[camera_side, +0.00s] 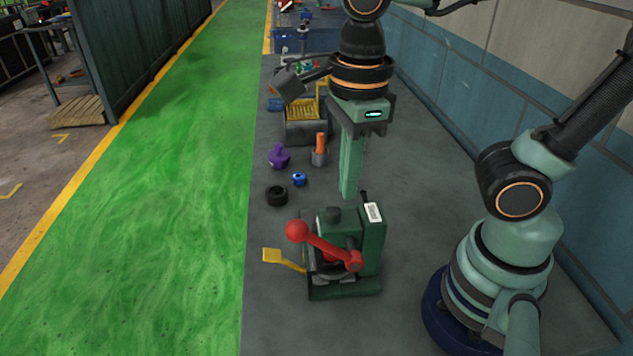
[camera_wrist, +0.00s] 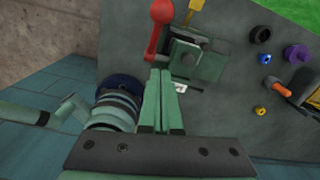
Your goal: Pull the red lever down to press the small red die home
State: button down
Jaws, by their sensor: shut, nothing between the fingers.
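A dark green press (camera_side: 371,245) stands on the grey bench and also shows in the wrist view (camera_wrist: 207,66). Its red lever (camera_side: 325,246) runs from a pivot at the lower right up to a red ball at the left. In the wrist view the lever (camera_wrist: 153,42) has its ball near the top edge. A bit of red (camera_side: 329,257) shows behind the lever; it may be the small red die, mostly hidden. My gripper (camera_side: 349,194) is shut and empty, pointing down, above and behind the press, apart from the lever. Its fingers (camera_wrist: 161,74) lie together in the wrist view.
A yellow paddle (camera_side: 272,255) sticks out left of the press. Behind it lie a black ring (camera_side: 277,195), a blue piece (camera_side: 299,180), a purple piece (camera_side: 279,157) and an orange-topped piece (camera_side: 320,145). The bench is bare in front; a wall (camera_side: 510,125) stands at right.

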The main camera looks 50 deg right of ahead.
aim_at(314, 235)
jog(key=shift+w+a+f, duration=0.35)
jog(key=shift+a+f, duration=0.25)
jog(key=shift+f, duration=0.05)
jog(key=shift+w+a+f, duration=0.4)
jog(key=shift+a+f, duration=0.15)
jog(key=shift+f, duration=0.15)
jog(key=shift+w+a+f, duration=0.35)
jog(key=shift+a+f, duration=0.25)
jog(key=shift+f, duration=0.05)
jog(key=shift+w+a+f, duration=0.15)
jog(key=shift+w+a, duration=0.05)
